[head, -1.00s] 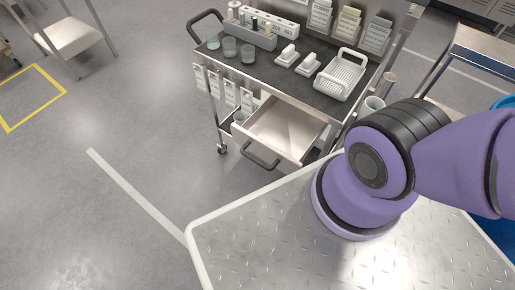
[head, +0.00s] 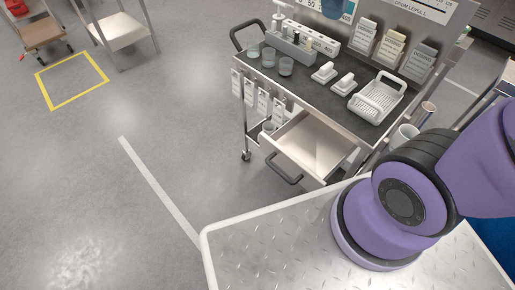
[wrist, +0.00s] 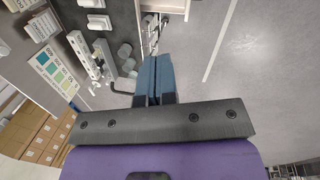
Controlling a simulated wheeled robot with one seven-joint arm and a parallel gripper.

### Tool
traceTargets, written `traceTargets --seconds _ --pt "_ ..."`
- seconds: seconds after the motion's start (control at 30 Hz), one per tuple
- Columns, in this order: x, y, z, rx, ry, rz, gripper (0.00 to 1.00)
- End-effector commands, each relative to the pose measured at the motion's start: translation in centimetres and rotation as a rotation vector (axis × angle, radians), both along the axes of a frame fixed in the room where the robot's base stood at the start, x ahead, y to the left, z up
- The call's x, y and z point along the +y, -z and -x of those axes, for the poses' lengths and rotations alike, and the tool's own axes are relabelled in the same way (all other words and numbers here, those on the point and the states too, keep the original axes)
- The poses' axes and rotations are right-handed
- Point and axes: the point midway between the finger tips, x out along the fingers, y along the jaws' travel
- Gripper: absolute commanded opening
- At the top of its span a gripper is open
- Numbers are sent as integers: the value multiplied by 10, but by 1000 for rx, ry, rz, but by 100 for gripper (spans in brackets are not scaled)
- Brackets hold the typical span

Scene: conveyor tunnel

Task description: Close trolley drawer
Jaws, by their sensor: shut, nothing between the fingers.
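The trolley (head: 383,137) stands ahead of me in the head view, with a dark top. Its drawer (head: 312,148) is pulled out toward the front left, showing an empty pale inside. The drawer's dark bar handle (head: 284,170) is on its front. In the wrist view a pale box part that looks like the drawer (wrist: 164,5) shows at the top edge, partly cut off. My gripper (wrist: 155,80) has blue fingers, shut together with nothing between them. It appears beside the trolley, apart from the drawer. The head view does not show the gripper.
The trolley top bears glass beakers (head: 286,66), a white rack (head: 377,97) and small white blocks. Label cards hang on its side. My arm crosses the right of the head view. Open grey floor (head: 110,190) lies left, with a yellow marked square (head: 72,80).

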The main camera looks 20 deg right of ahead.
Motion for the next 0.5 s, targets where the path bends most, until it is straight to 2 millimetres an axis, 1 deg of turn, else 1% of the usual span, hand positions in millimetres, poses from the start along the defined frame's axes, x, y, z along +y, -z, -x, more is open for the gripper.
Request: traceTargets --seconds 0.03,0.1,0.27,0.5 --pt "6 8 -10 47 -57 30 0" --pt "12 17 -21 106 -135 72 0" --pt "29 41 -46 242 -313 163 0" --pt "59 84 -79 451 -580 295 0"
